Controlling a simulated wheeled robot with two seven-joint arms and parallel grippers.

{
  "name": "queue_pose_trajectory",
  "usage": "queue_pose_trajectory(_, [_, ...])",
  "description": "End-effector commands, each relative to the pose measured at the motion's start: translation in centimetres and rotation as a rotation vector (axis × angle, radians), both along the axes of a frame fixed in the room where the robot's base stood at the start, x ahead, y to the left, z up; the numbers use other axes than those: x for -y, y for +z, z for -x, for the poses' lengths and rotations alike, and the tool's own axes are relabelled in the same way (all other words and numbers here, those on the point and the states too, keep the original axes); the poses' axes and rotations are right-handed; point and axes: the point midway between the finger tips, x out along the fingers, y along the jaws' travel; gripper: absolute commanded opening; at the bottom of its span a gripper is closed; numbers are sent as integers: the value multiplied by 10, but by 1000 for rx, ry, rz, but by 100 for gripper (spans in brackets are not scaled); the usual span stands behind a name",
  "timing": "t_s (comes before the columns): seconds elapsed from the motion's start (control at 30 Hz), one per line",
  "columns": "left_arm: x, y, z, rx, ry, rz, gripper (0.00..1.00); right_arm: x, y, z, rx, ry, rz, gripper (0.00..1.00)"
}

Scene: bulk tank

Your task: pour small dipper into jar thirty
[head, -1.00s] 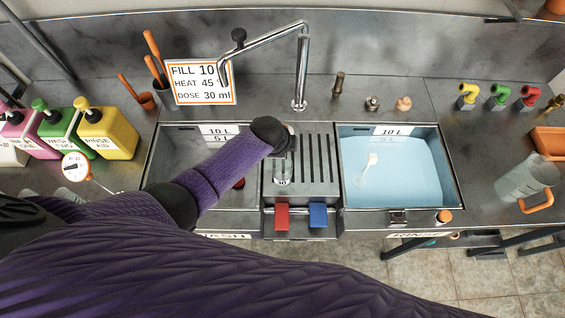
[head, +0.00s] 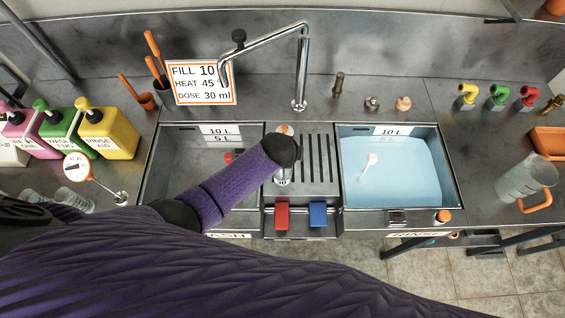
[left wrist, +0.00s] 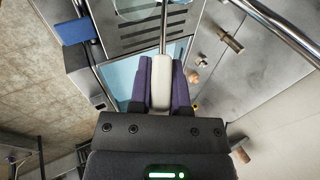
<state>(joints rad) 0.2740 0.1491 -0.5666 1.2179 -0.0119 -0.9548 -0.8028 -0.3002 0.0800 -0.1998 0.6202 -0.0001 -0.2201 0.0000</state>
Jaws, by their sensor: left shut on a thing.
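My left gripper, hidden behind my wrist in the head view, shows in the left wrist view (left wrist: 161,85) with its purple fingers shut on the white handle of the small dipper (left wrist: 161,82). A thin metal rod runs from the handle toward the top edge; the dipper's cup cannot be made out. In the head view a clear jar (head: 283,178) stands on the slatted drainboard between the basins, partly covered by my wrist, its number unreadable. My right gripper is not in view.
The rinse basin (head: 455,190) holds pale blue liquid and a white scoop (head: 371,162). The wash basin (head: 165,150) is left of the drainboard (head: 325,182). The tap (head: 300,75) arches behind. Bottles (head: 108,132) stand left, a pitcher (head: 525,177) right.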

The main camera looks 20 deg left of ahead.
Motion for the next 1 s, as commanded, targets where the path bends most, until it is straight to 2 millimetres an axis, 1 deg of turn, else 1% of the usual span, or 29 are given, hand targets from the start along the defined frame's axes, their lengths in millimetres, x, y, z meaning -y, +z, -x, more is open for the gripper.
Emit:
queue_pose_trajectory(0.63, [9,3,9,49,-1,-52,0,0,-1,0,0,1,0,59])
queue_pose_trajectory(1.0, [13,-1,12,77,-2,-82,0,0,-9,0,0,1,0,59])
